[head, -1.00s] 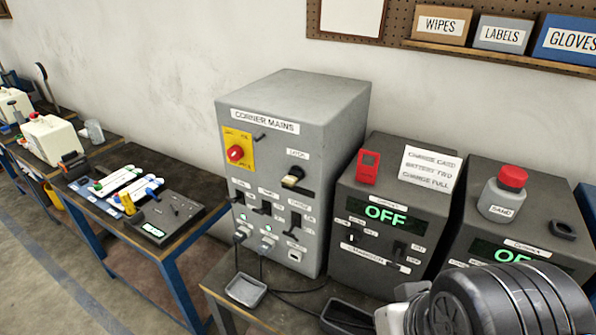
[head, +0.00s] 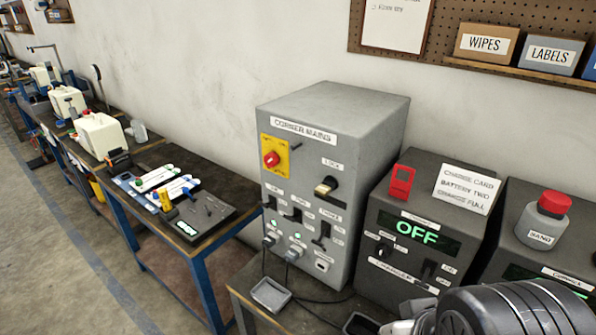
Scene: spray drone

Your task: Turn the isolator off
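The grey mains box (head: 335,135), labelled "CORNER MAINS", stands on the bench against the wall. A red rotary knob on a yellow plate (head: 274,158), likely the isolator, is at its upper left; the plate's lettering is too small to read. A lock (head: 326,186) with a brass-coloured piece sits to the right of the knob. Several black switches (head: 293,215) and green lights are below. Part of my arm shows at the bottom right, well apart from the box. My gripper's fingers are not in view.
A charger box reading "OFF" (head: 415,231), with a red tag (head: 401,183) and a card (head: 466,188), stands right of the mains box. Cables and a small grey tray (head: 271,294) lie in front. Another bench (head: 225,208) with tools is at left, with a floor gap between.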

